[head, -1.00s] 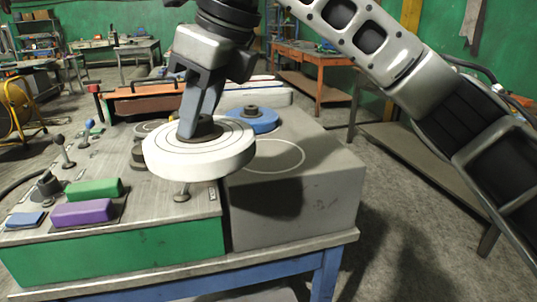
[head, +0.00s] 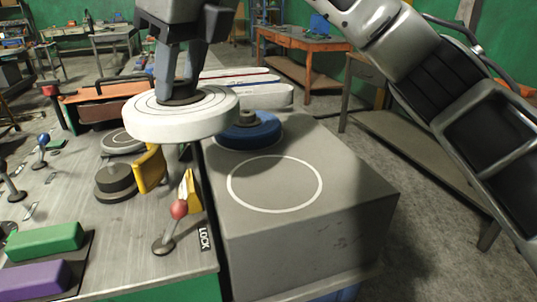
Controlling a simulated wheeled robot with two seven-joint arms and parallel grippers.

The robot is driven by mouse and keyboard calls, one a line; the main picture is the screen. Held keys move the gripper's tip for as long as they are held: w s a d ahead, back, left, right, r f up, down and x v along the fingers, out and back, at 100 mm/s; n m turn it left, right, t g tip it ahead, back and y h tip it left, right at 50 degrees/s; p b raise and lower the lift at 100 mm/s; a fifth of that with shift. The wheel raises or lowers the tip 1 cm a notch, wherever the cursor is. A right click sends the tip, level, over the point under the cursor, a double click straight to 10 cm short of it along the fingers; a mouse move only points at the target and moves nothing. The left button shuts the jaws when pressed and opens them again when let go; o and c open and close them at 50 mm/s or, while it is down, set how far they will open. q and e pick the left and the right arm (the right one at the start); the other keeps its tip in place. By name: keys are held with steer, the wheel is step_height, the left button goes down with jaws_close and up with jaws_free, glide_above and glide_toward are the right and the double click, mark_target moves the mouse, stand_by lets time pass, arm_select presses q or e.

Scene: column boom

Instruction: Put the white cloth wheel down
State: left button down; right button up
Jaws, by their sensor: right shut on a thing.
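The white cloth wheel (head: 183,118) is a thick pale disc with thin rings on its top and a dark hub (head: 180,95). My right gripper (head: 180,88) comes down from above and is shut on its hub. The wheel hangs in the air above the bench, left of the grey block (head: 300,225). A white circle outline (head: 275,208) is marked on the block's top and is empty. A blue wheel (head: 250,132) with a grey hub lies behind that circle, partly hidden by the white wheel. My left gripper is not in view.
A red-knobbed lever (head: 179,209) beside a LOCK label and yellow parts (head: 150,170) stand under the white wheel. A dark stepped knob (head: 116,184), blue-knobbed lever (head: 43,139), green block (head: 45,241) and purple block (head: 35,276) are on the panel.

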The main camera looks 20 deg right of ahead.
steer(key=d+f, duration=0.3)
steer(key=d, duration=0.1)
steer(key=d+f, duration=0.3)
steer(key=d, duration=0.1)
steer(key=d+f, duration=0.3)
steer(key=d, duration=0.1)
steer(key=shift+s+d, duration=0.25)
steer(key=shift+d, duration=0.15)
step_height(320, 180, down, 2)
steer(key=shift+d+f+p, duration=0.15)
steer(key=shift+f+p, duration=0.1)
steer(key=shift+p, duration=0.05)
steer(key=shift+f, duration=0.35)
steer(key=shift+f, duration=0.2)
steer(key=o, duration=1.1)
steer(key=shift+o, duration=0.2)
